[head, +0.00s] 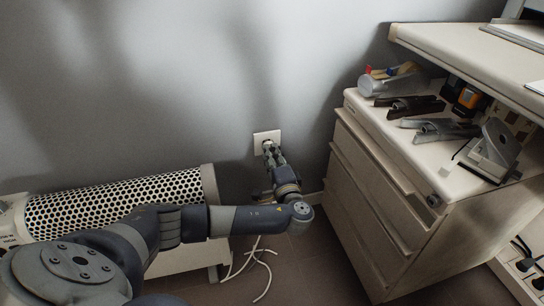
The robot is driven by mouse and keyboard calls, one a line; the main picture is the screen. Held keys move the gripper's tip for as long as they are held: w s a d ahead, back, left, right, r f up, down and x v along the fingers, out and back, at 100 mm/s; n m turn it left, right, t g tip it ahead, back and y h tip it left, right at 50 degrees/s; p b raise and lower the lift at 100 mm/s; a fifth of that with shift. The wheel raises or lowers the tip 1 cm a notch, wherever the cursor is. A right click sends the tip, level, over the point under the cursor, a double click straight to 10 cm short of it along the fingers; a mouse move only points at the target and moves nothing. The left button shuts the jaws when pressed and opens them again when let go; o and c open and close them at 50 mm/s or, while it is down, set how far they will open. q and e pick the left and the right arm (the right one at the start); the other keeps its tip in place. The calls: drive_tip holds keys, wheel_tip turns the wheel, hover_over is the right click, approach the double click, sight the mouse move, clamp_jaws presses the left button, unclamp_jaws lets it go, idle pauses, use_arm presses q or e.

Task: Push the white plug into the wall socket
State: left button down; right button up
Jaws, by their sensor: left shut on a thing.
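The wall socket (267,136) is a square white plate low on the grey wall, near the picture's middle. My left gripper (269,150) reaches up to it from below, its fingertips at the plate's lower middle. It is shut on the white plug, which is mostly hidden by the fingers. I cannot tell whether the plug is inside the socket or just in front of it. A white cord (256,262) hangs below my forearm and curls on the floor. My right gripper is not in view.
A low white heater with a perforated cover (120,196) stands along the wall at left. A cream drawer cabinet (375,190) stands close at right, with several tools and a tape dispenser (492,150) on top. A desk top (470,50) overhangs it. The wall around the socket is bare.

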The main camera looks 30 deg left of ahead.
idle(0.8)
use_arm(q)
drive_tip(key=shift+p+x, duration=0.3)
drive_tip(key=shift+x, duration=0.95)
idle(3.0)
drive_tip(key=c, duration=1.3)
unclamp_jaws()
drive_tip(key=shift+r, duration=0.1)
drive_tip(key=shift+c, duration=0.2)
drive_tip(key=shift+d, duration=0.15)
drive_tip(key=shift+s+d, duration=0.25)
drive_tip(key=v, duration=1.1)
